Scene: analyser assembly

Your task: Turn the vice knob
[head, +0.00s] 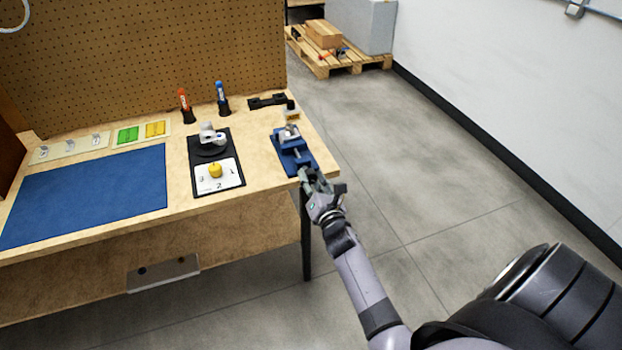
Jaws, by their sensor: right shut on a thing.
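The blue vice (291,148) stands near the right end of the workbench, with its screw end facing the bench's front edge. A small light piece sits at the top of its jaws. My right gripper (311,180) is at the front end of the vice, at the bench corner, and is shut on the vice knob. The knob itself is mostly hidden by the fingers. My left gripper is not in view.
A black board with a white numbered card (204,184) and a yellow knob lies left of the vice. A blue mat (90,193) covers the bench's left. Red (184,100) and blue (221,93) markers stand behind.

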